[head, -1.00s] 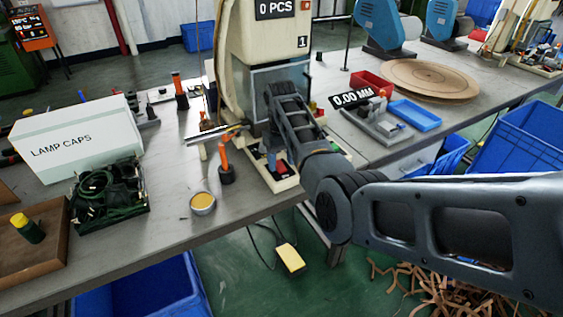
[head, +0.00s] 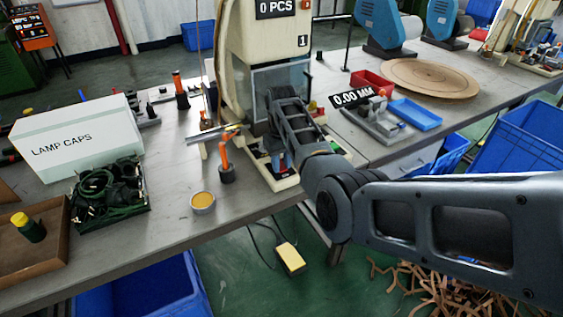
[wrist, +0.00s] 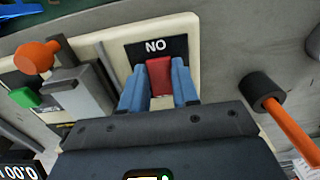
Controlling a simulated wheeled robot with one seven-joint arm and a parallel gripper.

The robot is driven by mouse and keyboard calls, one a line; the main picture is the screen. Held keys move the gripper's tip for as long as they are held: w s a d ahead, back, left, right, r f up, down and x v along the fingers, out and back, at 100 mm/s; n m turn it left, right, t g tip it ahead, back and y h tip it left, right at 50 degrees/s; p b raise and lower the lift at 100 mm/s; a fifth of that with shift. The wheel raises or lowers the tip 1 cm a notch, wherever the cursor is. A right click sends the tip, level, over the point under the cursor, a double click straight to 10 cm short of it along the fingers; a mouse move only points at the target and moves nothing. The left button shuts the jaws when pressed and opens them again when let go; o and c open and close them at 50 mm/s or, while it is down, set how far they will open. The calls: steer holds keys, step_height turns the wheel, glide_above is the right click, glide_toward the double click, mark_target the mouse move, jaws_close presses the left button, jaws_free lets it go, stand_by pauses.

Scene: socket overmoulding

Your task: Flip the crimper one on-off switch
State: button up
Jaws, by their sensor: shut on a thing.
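The crimper marked 1 (head: 262,45) stands on the bench, cream-coloured, with a "0 PCS" sign above. In the head view my arm reaches down in front of the crimper.
In the wrist view an orange-handled lever with a black base (wrist: 262,90) stands to the right. An orange knob and a green button (wrist: 25,97) are at the left. In the head view a white lamp caps box (head: 80,138) and a yellow-topped tin (head: 203,202) stand left of the crimper.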

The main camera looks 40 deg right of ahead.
steer(key=shift+w+d+f+g+b, duration=0.1)
steer(key=shift+w+f+g+b, duration=0.2)
steer(key=shift+g+b, duration=0.85)
jaws_close()
steer(key=b, duration=0.3)
steer(key=shift+w+y, duration=0.1)
steer(key=shift+y, duration=0.3)
steer(key=shift+w+g+b, duration=0.1)
steer(key=shift+g+b, duration=0.25)
steer(key=shift+b, duration=0.85)
steer(key=g+b, duration=0.1)
steer(key=b, duration=0.3)
steer(key=shift+w, duration=0.15)
steer(key=b, duration=0.2)
steer(key=shift+r+g+y+b, duration=0.25)
steer(key=shift+g+y+b, duration=0.05)
steer(key=shift+b, duration=0.1)
steer(key=shift+r, duration=0.1)
steer(key=o, duration=1)
jaws_free()
steer(key=shift+d, duration=0.1)
steer(key=shift+r, duration=0.1)
